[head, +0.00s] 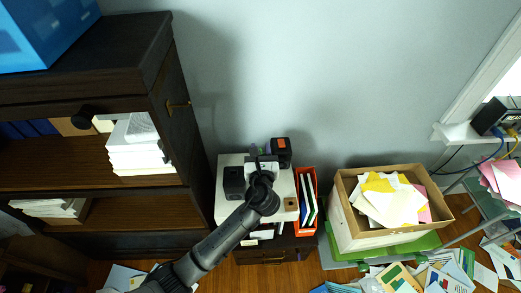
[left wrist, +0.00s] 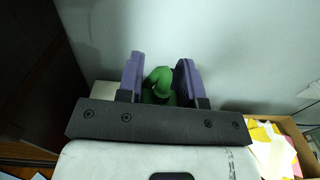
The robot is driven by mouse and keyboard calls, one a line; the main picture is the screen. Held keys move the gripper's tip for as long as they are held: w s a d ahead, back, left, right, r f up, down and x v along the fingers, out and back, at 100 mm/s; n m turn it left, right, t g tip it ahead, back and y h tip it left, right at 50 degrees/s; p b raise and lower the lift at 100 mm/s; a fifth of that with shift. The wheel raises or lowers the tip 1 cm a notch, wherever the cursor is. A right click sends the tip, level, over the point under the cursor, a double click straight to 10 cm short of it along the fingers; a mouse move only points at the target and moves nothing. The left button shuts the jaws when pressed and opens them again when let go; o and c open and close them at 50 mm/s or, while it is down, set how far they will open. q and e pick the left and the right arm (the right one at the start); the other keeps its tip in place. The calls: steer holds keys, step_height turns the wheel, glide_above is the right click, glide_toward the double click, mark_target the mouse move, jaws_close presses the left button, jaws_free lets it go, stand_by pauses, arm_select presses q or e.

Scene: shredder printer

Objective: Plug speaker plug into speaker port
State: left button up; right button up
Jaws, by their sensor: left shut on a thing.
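My left gripper (head: 262,152) is over the back part of a small white cabinet top, with my arm reaching in from the bottom of the head view. In the left wrist view its two purple fingers (left wrist: 160,66) are shut on a green curved piece (left wrist: 160,86), which looks like the speaker plug. Two small black boxes that look like speakers stand near the gripper: one at its left (head: 234,182), one at its right rear (head: 281,153). I cannot make out the speaker port. My right gripper is not in view.
The white cabinet top (head: 284,192) has an orange file holder (head: 307,172) at its right. A dark shelf (head: 170,60) stands to the left. A cardboard box of papers (head: 345,186) is at the right. Papers (head: 400,279) litter the floor. The wall is close behind.

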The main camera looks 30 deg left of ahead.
arm_select(q)
jaws_close()
steer(key=shift+r+p, duration=0.35)
steer(key=shift+p, duration=0.15)
steer(key=shift+r+p, duration=0.45)
steer(key=shift+p, duration=0.2)
stand_by(0.4)
steer(key=shift+o, duration=0.6)
jaws_free()
jaws_close()
